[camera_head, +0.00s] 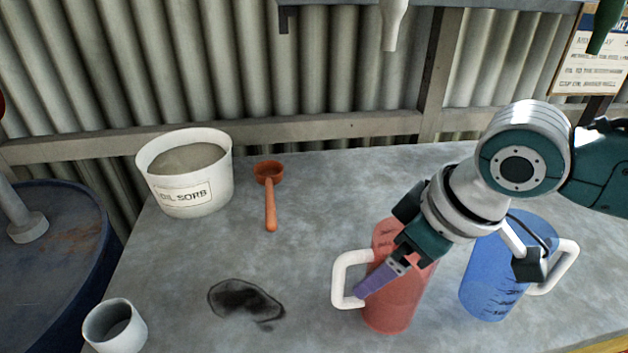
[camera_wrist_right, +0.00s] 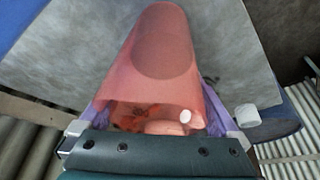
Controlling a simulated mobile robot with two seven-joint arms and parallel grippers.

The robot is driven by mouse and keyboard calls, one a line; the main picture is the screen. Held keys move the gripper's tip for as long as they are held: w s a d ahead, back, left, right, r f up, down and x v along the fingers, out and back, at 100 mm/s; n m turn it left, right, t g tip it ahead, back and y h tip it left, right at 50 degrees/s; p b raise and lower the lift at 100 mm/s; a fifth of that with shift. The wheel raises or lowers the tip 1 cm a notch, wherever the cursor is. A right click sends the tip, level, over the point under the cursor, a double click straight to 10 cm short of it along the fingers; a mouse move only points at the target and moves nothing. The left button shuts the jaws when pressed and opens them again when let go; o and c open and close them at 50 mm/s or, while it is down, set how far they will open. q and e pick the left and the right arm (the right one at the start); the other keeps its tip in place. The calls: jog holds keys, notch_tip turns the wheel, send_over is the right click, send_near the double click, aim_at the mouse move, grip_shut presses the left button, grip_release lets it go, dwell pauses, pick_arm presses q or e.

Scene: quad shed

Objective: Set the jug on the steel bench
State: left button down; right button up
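A translucent red jug (camera_head: 392,305) with a white handle is upright at the front of the grey bench (camera_head: 300,285). I cannot tell whether its base touches the bench. My right gripper (camera_head: 378,278) reaches down from the right with purple fingers at the jug's sides. One finger crosses in front of the jug beside the handle; the other is hidden in the head view. In the right wrist view the red jug (camera_wrist_right: 150,75) fills the space between both fingers, which appear closed against it. A blue jug (camera_head: 490,285) with a white handle stands to the right, partly behind my arm. My left gripper is out of view.
A white tub (camera_head: 186,195) of grey granules and an orange scoop (camera_head: 270,205) are at the back left. A grey cup (camera_head: 115,328) is at the front left corner. A dark stain (camera_head: 243,300) marks the bench. A blue drum (camera_head: 75,260) stands left. The bench middle is clear.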

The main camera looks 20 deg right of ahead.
jog(key=shift+r, duration=0.1)
jog(key=p+v, duration=0.2)
jog(key=v, duration=1)
jog(key=s+a+f, duration=0.3)
jog(key=s+a, duration=0.3)
jog(key=s+d+f+m+h, duration=0.1)
jog(key=s+d+m, duration=0.1)
jog(key=s, duration=0.5)
jog(key=shift+f+m+h, duration=0.15)
jog(key=shift+m+h, duration=0.15)
jog(key=shift+m, duration=0.2)
